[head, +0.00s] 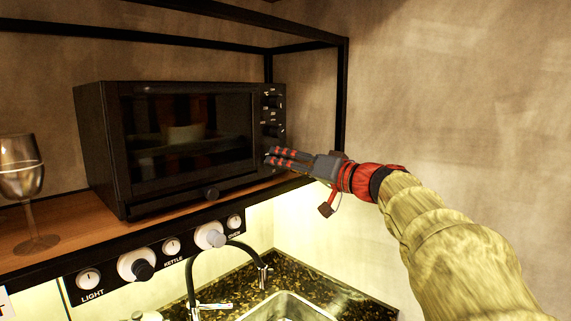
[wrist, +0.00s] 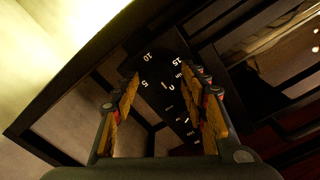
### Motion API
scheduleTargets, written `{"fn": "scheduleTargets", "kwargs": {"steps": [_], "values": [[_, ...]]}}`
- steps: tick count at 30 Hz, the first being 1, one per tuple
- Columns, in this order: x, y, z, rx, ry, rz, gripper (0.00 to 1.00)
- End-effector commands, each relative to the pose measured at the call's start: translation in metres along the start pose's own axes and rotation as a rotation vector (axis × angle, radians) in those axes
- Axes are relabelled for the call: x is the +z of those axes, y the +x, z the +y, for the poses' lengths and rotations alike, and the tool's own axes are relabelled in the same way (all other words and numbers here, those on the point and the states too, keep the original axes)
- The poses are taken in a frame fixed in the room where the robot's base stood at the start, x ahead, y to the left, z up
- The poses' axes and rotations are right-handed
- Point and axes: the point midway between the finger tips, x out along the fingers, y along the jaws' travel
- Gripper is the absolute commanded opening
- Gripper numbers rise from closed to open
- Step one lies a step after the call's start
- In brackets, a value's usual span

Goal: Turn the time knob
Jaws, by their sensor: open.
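The black oven (head: 190,140) stands on a wooden shelf, its control panel along the right edge of its front. Small knobs (head: 271,103) show on the upper part of that panel. My gripper (head: 270,156) reaches in from the right, its fingertips at the lower part of the panel, where they hide what lies behind. In the wrist view my gripper (wrist: 165,76) is open, with a finger on each side of a dark time knob (wrist: 166,88) ringed by white numbers 5, 10 and 15. I cannot tell whether the fingers touch it.
A wine glass (head: 21,180) stands on the wooden shelf (head: 75,222) at the left. Below is a strip of labelled knobs (head: 138,265), with a black tap (head: 192,275) and a sink (head: 285,308) under it. A black frame post (head: 342,95) stands behind my gripper.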

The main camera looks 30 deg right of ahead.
Motion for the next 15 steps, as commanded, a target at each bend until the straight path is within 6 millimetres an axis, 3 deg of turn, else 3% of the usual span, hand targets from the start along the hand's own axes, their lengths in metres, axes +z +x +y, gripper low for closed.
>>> {"fn": "scheduleTargets", "kwargs": {"steps": [5, 15], "values": [[-0.0001, -0.0002, 0.0, 0.0, 0.0, 0.0, 0.42], [0.0, -0.0004, 0.0001, 0.0, 0.0, 0.0, 0.23]]}}
